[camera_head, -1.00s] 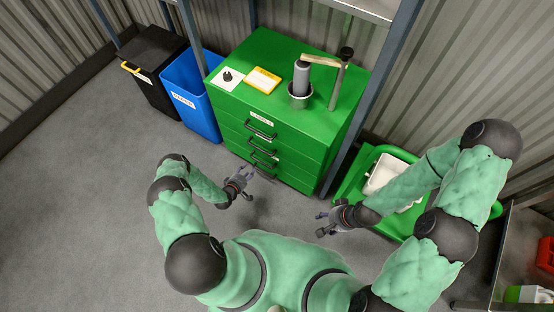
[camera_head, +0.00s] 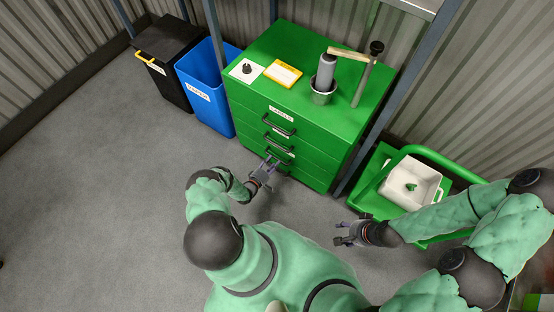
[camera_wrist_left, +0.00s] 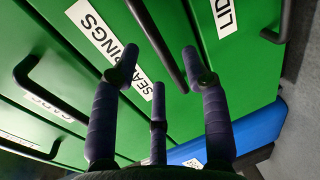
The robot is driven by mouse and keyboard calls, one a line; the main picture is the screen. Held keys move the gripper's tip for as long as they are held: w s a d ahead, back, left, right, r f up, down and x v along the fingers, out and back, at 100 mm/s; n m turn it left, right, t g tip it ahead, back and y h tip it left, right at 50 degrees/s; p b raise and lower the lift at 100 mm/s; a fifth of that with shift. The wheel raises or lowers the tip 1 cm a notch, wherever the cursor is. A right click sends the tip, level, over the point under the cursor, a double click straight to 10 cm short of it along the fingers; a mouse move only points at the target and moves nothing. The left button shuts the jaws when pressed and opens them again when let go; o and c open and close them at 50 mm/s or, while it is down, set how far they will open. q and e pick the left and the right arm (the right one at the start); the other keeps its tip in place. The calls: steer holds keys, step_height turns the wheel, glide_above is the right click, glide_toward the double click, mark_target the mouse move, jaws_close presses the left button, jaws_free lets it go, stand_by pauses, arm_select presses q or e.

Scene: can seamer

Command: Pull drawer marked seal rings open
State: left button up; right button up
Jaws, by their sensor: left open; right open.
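The green cabinet (camera_head: 345,125) has several drawers with black bar handles. In the left wrist view, the label SEAL RINGS (camera_wrist_left: 98,35) is partly covered by a finger. That drawer's black handle (camera_wrist_left: 160,45) runs between my left gripper's fingers. My left gripper (camera_wrist_left: 160,75) is open, facing the drawer fronts; I cannot tell whether it touches the handle. In the head view, my left gripper (camera_head: 265,170) is at the lower drawers, which look flush with the front. My right gripper (camera_head: 345,234) is open and empty above the floor, right of the cabinet front.
A drawer labelled LID (camera_wrist_left: 228,15), its last letters cut off, adjoins the seal rings drawer. A blue bin (camera_head: 208,95) and a black bin (camera_head: 165,60) stand left of the cabinet. A green cart (camera_head: 365,195) with a white tray (camera_head: 425,190) stands right. The floor ahead is clear.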

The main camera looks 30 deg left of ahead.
arm_select(q)
steer(key=shift+b+x, duration=0.5)
steer(key=shift+x, duration=1.65)
jaws_close()
